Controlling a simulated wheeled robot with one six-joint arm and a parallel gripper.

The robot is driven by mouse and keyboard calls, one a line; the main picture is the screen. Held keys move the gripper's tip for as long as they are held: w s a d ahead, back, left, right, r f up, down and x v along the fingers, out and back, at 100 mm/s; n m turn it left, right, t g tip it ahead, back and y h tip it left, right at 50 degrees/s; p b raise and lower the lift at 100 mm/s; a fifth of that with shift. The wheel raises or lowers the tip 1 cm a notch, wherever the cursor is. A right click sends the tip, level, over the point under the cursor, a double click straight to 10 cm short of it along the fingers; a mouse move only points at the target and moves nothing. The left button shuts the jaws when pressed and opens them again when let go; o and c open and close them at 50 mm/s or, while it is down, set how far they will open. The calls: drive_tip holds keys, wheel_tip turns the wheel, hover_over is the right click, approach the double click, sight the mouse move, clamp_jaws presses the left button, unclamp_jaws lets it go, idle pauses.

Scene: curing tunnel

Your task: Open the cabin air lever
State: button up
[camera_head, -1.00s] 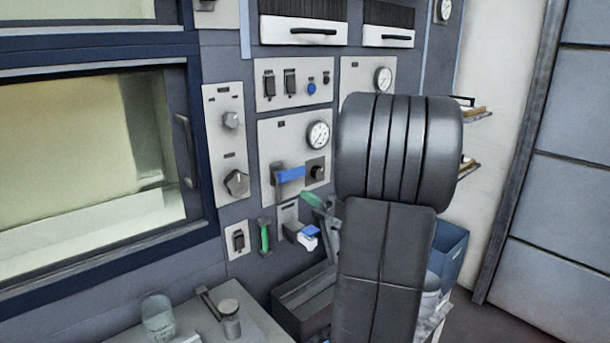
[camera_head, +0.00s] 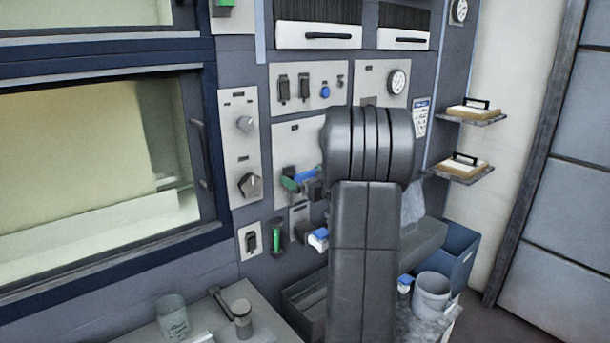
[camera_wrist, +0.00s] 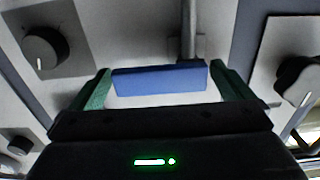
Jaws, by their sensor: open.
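A lever with a blue handle (camera_head: 306,175) sticks out from the wall panel under a gauge now hidden by my arm; its label is not readable. My gripper (camera_head: 298,182) is at this lever, mostly hidden behind my arm. In the wrist view, the blue handle (camera_wrist: 160,79) lies crosswise between the two green fingertips of my gripper (camera_wrist: 163,88). The fingers are open, one near each end of the handle, with small gaps seen. I cannot tell whether either finger touches it.
A green-handled lever (camera_head: 276,238) and a blue-and-white part (camera_head: 318,239) stick out just below. Left are a rotary knob (camera_head: 250,185) and a window door handle (camera_head: 202,150). A bench with a glass jar (camera_head: 172,317) and a blue bin (camera_head: 458,255) stand lower down.

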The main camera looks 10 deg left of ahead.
sight(287, 167)
drive_tip(key=shift+w+a, duration=0.1)
drive_tip(key=shift+c, duration=0.4)
drive_tip(key=c, duration=1.2)
drive_tip(key=shift+c, duration=0.2)
drive_tip(key=n+b, duration=0.3)
drive_tip(key=b, duration=0.1)
drive_tip(key=shift+r+n, duration=0.25)
drive_tip(key=shift+n, duration=0.15)
drive_tip(key=n+b, duration=0.2)
drive_tip(key=n, duration=0.1)
drive_tip(key=r+n+b, duration=0.1)
drive_tip(key=shift+s+a+n+b, duration=0.3)
drive_tip(key=shift+s, duration=0.1)
drive_tip(key=n+b, duration=0.2)
drive_tip(key=n, duration=0.1)
drive_tip(key=n+b, duration=0.1)
drive_tip(key=shift+s+a+r, duration=0.3)
drive_tip(key=shift+s, duration=0.1)
drive_tip(key=shift+s+a+r+n+b, duration=0.1)
drive_tip(key=shift+s+a+n+b, duration=0.05)
drive_tip(key=shift+n+b, duration=0.7)
drive_tip(key=shift+s+a+r+n+b, duration=0.1)
drive_tip(key=shift+s+n+b, duration=0.1)
drive_tip(key=shift+n+b, duration=0.6)
drive_tip(key=shift+s+a+r+n+b, duration=0.15)
drive_tip(key=shift+n+b, duration=0.3)
drive_tip(key=shift+n, duration=0.7)
drive_tip(key=shift+f, duration=0.1)
